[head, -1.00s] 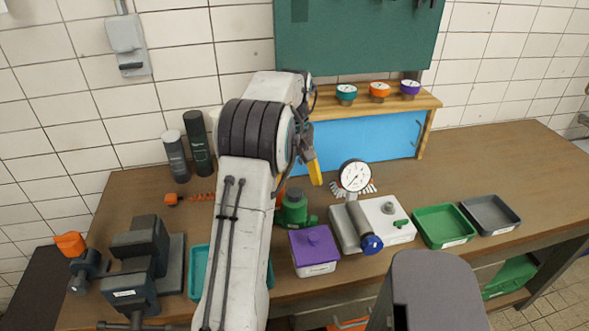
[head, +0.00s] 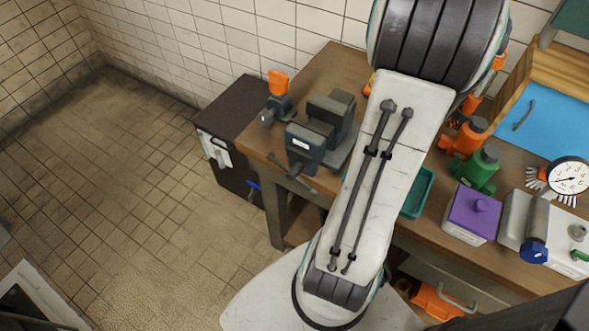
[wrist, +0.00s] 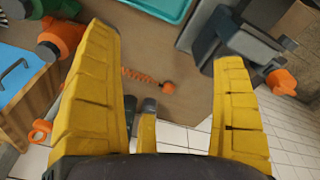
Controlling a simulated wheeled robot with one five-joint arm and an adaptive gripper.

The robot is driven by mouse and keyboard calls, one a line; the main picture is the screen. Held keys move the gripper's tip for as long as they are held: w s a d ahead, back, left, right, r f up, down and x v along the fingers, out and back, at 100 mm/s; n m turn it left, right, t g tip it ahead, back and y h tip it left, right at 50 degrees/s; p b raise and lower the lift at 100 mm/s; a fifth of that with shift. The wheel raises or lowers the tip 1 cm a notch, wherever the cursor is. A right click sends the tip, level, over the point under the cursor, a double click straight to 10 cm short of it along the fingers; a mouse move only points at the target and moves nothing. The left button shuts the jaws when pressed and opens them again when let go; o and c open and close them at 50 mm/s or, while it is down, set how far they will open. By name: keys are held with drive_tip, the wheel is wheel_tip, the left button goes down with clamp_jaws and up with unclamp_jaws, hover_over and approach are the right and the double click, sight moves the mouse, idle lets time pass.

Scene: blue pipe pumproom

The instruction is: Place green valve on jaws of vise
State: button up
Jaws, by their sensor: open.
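The green valve (head: 480,168) stands upright on the workbench in the head view, with a dark cap on top. In the head view my arm hides the fingers.
An orange valve (head: 467,136) stands beside the green one. A teal tray (head: 418,192) lies between the vise and a purple-lidded box (head: 472,215). An orange spring (wrist: 145,77) lies on the bench. Floor is clear at left.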

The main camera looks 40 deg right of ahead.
drive_tip(key=w+a+n+t, duration=0.2)
drive_tip(key=a+n, duration=0.2)
drive_tip(key=a, duration=2.4)
drive_tip(key=shift+f+n+t, duration=0.2)
drive_tip(key=shift+n+t, duration=0.1)
drive_tip(key=shift+o, duration=0.3)
drive_tip(key=shift+n+t+y, duration=0.4)
drive_tip(key=shift+n+y, duration=0.1)
drive_tip(key=shift+n, duration=0.1)
drive_tip(key=s+a, duration=0.1)
drive_tip(key=s+a+f, duration=0.1)
drive_tip(key=a, duration=0.1)
drive_tip(key=s+a+f, duration=0.1)
drive_tip(key=shift+s+a, duration=0.1)
drive_tip(key=shift+a, duration=0.2)
drive_tip(key=w+d+r+m+g+h+b, duration=0.15)
drive_tip(key=w+d+m, duration=0.35)
drive_tip(key=d, duration=0.6)
drive_tip(key=d+r+m+g, duration=0.1)
drive_tip(key=d+m, duration=0.1)
drive_tip(key=d, duration=0.7)
drive_tip(key=m+g+y+b, duration=0.2)
drive_tip(key=m, duration=0.6)
hover_over(493, 152)
drive_tip(key=f, duration=0.8)
drive_tip(key=shift+w, duration=0.3)
drive_tip(key=shift+s+f, duration=0.15)
drive_tip(key=shift+f, duration=1.65)
drive_tip(key=shift+s+f, duration=0.15)
drive_tip(key=shift+f, duration=1.6)
